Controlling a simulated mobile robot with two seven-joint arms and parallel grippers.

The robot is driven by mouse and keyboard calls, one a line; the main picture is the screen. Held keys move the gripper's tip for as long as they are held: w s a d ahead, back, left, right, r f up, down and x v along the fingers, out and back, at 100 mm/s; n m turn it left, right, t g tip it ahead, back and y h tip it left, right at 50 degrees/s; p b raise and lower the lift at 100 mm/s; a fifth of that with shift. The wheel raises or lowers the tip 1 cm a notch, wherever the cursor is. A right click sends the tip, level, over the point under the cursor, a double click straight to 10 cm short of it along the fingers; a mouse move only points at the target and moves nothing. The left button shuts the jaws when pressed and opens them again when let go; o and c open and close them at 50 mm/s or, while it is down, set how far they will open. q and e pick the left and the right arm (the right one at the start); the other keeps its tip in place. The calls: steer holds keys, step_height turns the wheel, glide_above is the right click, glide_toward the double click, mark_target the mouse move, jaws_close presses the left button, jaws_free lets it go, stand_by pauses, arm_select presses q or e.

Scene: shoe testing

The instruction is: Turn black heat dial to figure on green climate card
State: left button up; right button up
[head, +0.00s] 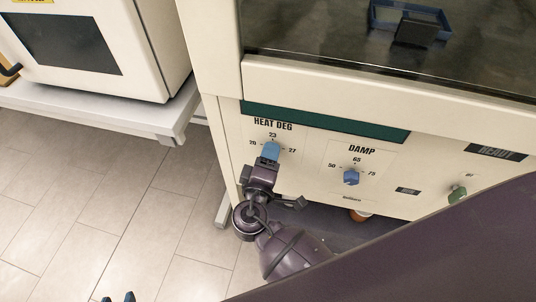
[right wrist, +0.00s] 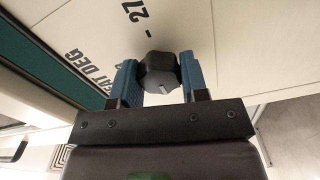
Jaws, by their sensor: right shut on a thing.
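The black heat dial (right wrist: 161,70) sits between the two blue fingers of my right gripper (right wrist: 159,78) in the right wrist view. The gripper is shut on it, with a finger on each side. A short pale mark shows on the dial's face, but I cannot tell which figure it points to. In the head view my right gripper (head: 271,151) covers the dial, under the HEAT DEG label and the figures 20, 23 and 27. Two blue fingertips of my left gripper (head: 118,298) show apart at the bottom edge. I see no green climate card.
A blue DAMP dial (head: 351,178) is to the right on the same cream panel, and a green knob (head: 458,194) is farther right. A dark green strip (head: 325,122) runs above. A white bench (head: 125,117) with a cream machine (head: 95,45) stands left. The floor is clear.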

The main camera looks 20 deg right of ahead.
stand_by(0.3)
steer(key=o, duration=0.9)
steer(key=v, duration=1.1)
steer(key=shift+w, duration=0.1)
